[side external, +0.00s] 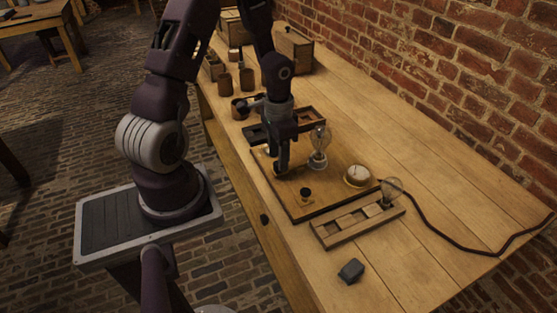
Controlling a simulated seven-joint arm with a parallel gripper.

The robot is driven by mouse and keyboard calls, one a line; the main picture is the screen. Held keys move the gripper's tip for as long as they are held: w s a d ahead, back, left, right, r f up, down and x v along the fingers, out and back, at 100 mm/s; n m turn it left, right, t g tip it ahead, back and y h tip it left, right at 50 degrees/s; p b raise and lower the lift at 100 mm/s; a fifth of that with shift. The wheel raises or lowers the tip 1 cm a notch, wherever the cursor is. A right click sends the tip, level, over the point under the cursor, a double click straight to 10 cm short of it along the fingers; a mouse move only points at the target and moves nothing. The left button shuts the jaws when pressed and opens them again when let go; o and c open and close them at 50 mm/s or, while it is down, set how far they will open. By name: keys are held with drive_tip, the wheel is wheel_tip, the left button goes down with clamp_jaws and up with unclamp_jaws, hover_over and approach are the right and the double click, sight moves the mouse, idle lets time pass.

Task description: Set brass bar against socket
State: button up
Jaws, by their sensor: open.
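My gripper (281,170) points down over the left part of a wooden board (329,199), with its tips at or just above the surface. It is open; I cannot tell what lies between its fingers. A clear glass bulb (319,140) stands upright on the board to the right of my gripper, and its base looks like the socket (317,162). A small dark terminal post (305,193) stands near the board's front. I cannot pick out the brass bar for certain; a small pale spot (270,150) shows beside my gripper, partly hidden by it.
A round pale dial (358,175) sits on the board's right side. A compartmented tray (330,238) with another bulb (391,190) at its end lies in front. A dark block (350,270) lies nearer. Dark jars (247,79) and boxes (294,51) stand behind. The table's right is clear except for a cable (440,235).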

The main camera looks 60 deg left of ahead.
wheel_tip(320, 180, down, 2)
drive_tip(key=shift+f, duration=0.1)
drive_tip(key=shift+c, duration=0.2)
clamp_jaws()
